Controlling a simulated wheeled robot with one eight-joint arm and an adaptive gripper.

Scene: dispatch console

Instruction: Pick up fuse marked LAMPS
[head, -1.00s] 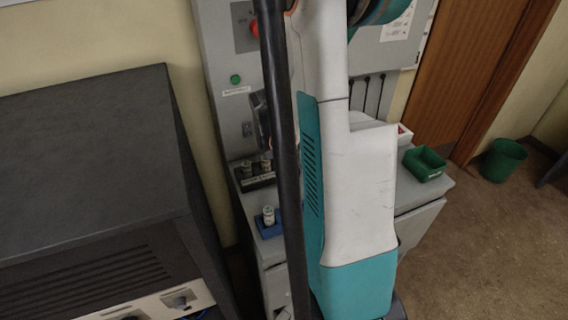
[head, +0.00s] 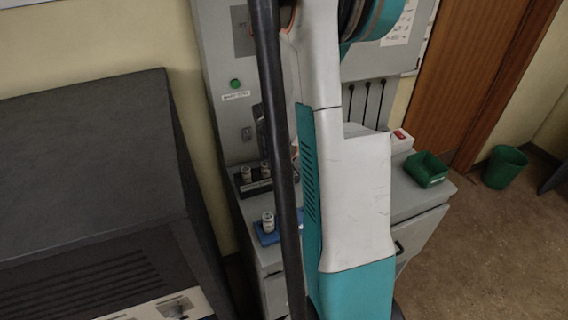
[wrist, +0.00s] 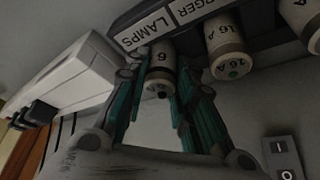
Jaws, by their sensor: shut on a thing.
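In the wrist view, the fuse under the LAMPS label (wrist: 140,33) is a pale cylinder marked 6 (wrist: 161,72) with a dark band. My gripper (wrist: 164,84) is shut on it, with a green-and-grey finger on each side. The fuse's upper end is at the dark labelled rack (wrist: 126,12); I cannot tell whether it is still seated. A second fuse, marked 16 A (wrist: 228,58), sits beside it to the right. In the head view my arm hides the gripper and this fuse.
In the head view, small fuses stand in a dark holder (head: 257,187), with another fuse (head: 268,222) on a blue block (head: 266,239). A green bin (head: 427,168) and a red-and-white box (head: 401,141) sit on the grey cabinet. Another green bin (head: 505,167) stands on the floor.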

